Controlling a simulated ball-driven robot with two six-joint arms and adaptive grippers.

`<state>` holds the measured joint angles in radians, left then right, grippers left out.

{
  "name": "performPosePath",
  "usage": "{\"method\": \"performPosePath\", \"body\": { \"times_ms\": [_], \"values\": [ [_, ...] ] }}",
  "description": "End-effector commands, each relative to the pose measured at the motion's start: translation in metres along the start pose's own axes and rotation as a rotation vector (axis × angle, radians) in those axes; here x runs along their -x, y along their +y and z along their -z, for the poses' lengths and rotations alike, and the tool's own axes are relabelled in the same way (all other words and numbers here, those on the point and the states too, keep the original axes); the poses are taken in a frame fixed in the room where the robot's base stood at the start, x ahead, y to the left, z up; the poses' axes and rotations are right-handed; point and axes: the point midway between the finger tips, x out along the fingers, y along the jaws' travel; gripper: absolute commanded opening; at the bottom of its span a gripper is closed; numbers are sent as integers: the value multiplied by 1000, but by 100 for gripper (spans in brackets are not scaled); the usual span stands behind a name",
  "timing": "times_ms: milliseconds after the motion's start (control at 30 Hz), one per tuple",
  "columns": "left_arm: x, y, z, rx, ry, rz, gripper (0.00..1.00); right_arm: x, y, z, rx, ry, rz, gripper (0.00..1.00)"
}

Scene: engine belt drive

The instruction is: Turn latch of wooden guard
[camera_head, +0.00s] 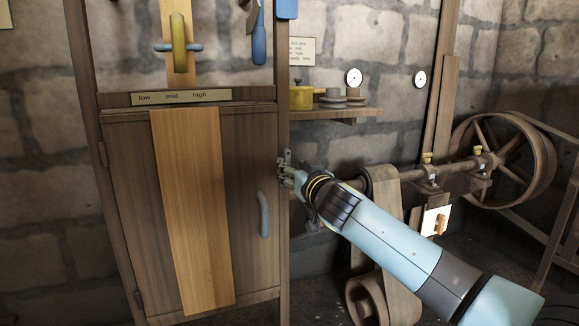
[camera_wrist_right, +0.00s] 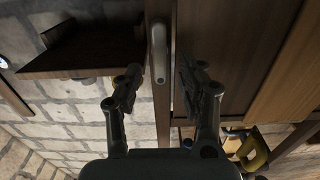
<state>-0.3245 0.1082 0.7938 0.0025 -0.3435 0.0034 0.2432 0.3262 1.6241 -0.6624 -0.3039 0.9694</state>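The wooden guard (camera_head: 135,215) is a dark brown door in a frame, with a pale plank down its front and a blue-grey handle (camera_head: 264,215) at its right side. It also shows in the wrist view (camera_wrist_right: 235,50). A small grey latch (camera_wrist_right: 159,55) sits on the frame post in the wrist view. My right gripper (camera_head: 285,167) is at the guard's upper right edge and covers the latch area in the head view. In the wrist view my right gripper (camera_wrist_right: 158,85) is open, its fingers on either side of the latch's line. Contact cannot be told. My left gripper is out of view.
A wall shelf (camera_head: 335,113) with a yellow pot (camera_head: 301,97) and grey discs stands just right of the post. A shaft with a large wheel (camera_head: 503,163) and a belt (camera_head: 385,210) lies right of and behind my right arm. A label strip (camera_head: 182,97) is above the guard.

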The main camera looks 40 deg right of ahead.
Motion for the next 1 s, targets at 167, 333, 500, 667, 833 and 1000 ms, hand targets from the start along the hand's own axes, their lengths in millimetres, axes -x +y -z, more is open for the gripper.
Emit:
{"method": "performPosePath", "body": {
  "times_ms": [167,333,500,667,833,1000],
  "values": [
    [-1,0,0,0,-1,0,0,-21,0,0,-1,0,-1,39],
    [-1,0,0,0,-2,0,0,-26,0,0,-1,0,0,39],
    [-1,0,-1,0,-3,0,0,-26,0,0,0,0,0,39],
    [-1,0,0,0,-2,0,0,-26,0,0,0,0,0,20],
    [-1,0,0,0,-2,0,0,-25,0,0,0,-1,0,0],
    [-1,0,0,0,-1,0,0,-25,0,0,1,-1,0,0]
  ]
}}
